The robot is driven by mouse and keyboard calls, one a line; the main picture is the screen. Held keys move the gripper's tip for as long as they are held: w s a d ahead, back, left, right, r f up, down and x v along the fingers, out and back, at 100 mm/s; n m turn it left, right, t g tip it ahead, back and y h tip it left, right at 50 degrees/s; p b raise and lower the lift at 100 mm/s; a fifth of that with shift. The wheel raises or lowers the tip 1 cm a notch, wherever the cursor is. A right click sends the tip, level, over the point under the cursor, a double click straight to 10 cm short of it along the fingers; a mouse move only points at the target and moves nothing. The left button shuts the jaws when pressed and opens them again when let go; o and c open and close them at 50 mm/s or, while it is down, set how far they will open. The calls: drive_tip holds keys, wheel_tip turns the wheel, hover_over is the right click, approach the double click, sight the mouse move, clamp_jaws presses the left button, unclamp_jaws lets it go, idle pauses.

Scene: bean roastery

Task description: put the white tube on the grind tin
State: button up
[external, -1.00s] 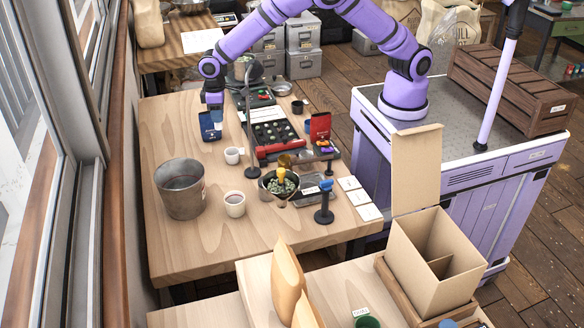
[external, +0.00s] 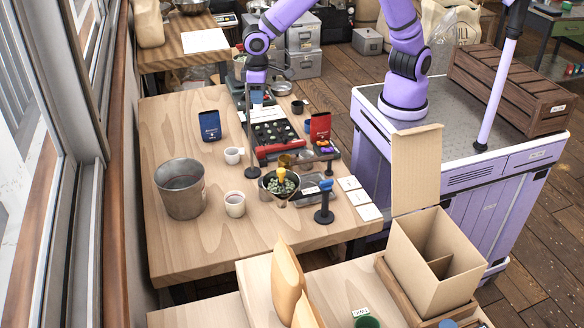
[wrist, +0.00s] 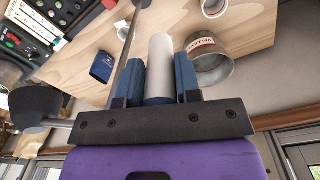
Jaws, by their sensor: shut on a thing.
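My gripper (wrist: 160,78) is shut on the white tube (wrist: 159,55), which stands between its two blue fingers in the wrist view. In the external view my gripper (external: 256,86) is above the back of the table, near the lamp pole; the tube cannot be made out there. A dark blue tin (external: 210,126) stands upright on the table to the gripper's left, apart from it; it also shows in the wrist view (wrist: 103,67). A metal bucket-like tin (external: 181,190) with a label stands near the left edge. I cannot read which one is the grind tin.
Two white cups (external: 234,156) (external: 235,204) stand near the bucket. A thin lamp pole (external: 250,130) rises close to my gripper. The table's left back is clear.

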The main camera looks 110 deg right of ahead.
drive_tip(key=s+a+f+m, duration=0.1)
drive_tip(key=s+a, duration=0.2)
drive_tip(key=s, duration=0.5)
drive_tip(key=s+a, duration=0.2)
drive_tip(key=s, duration=0.6)
wheel_tip(320, 180, down, 18)
drive_tip(key=w, duration=0.5)
drive_tip(key=w+f, duration=0.1)
drive_tip(key=w, duration=1)
drive_tip(key=shift+a+f, duration=0.3)
drive_tip(key=shift+f, duration=1.75)
drive_tip(key=shift+f, duration=0.2)
drive_tip(key=o, duration=0.9)
drive_tip(key=shift+r, duration=0.1)
